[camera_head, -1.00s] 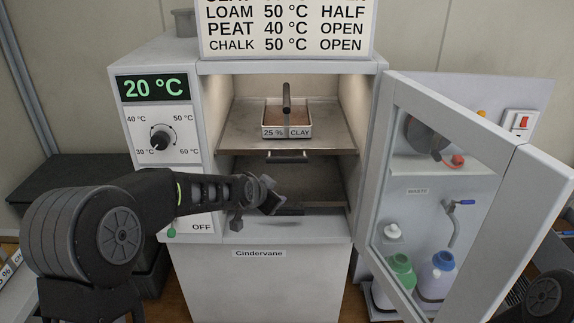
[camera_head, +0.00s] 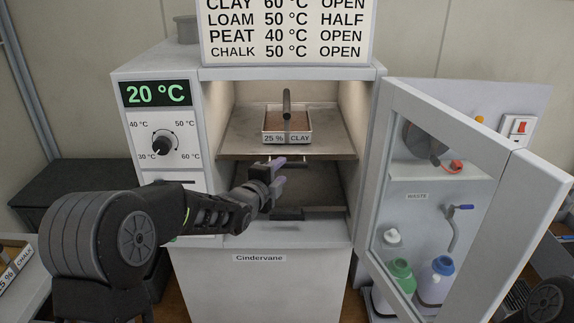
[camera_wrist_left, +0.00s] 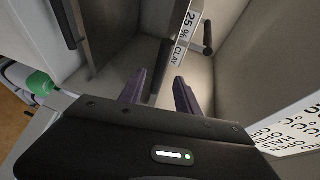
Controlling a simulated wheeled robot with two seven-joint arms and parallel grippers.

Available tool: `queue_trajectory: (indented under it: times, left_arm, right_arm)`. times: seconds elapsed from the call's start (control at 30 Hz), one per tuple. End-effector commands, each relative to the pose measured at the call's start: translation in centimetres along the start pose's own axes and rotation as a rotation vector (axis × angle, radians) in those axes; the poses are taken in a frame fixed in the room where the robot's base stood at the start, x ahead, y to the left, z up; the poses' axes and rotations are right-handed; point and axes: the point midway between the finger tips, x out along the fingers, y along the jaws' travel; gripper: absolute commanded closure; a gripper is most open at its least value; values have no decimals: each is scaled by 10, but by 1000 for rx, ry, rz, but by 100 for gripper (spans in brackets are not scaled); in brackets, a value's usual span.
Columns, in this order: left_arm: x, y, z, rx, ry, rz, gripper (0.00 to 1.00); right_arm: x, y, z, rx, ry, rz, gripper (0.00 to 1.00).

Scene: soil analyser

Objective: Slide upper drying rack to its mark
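The upper drying rack (camera_head: 235,145) is a metal shelf inside the open oven. It bears a tray (camera_head: 272,139) labelled 25 % CLAY, with an upright dark handle. My left gripper (camera_head: 281,170) is at the rack's front edge, over its dark handle, and hides most of it. In the left wrist view the two fingers (camera_wrist_left: 160,90) are apart, and the dark handle bar (camera_wrist_left: 161,68) shows between their tips. No grip on it shows. The lower rack (camera_head: 325,190) sits below. I cannot make out the rack's mark. My right gripper is out of view.
The oven's glazed door (camera_head: 460,190) stands open on the right. The lower rack's handle (camera_head: 320,213) is below my left gripper. A control panel (camera_head: 160,145) reading 20 °C is at the left. Bottles (camera_head: 435,280) show behind the door.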

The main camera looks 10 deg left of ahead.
Motion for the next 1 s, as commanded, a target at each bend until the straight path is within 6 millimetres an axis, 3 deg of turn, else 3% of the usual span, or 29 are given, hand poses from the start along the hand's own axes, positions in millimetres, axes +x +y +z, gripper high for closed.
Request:
queue_trajectory:
  times: [0.33,0.7,1.0]
  left_arm:
    - [50,-1,0,0,0,1,60]
    - [57,0,0,-1,0,1,60]
    - [57,0,0,-1,0,0,85]
  right_arm:
    - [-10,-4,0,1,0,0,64]
    - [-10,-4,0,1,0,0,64]
    - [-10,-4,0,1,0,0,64]
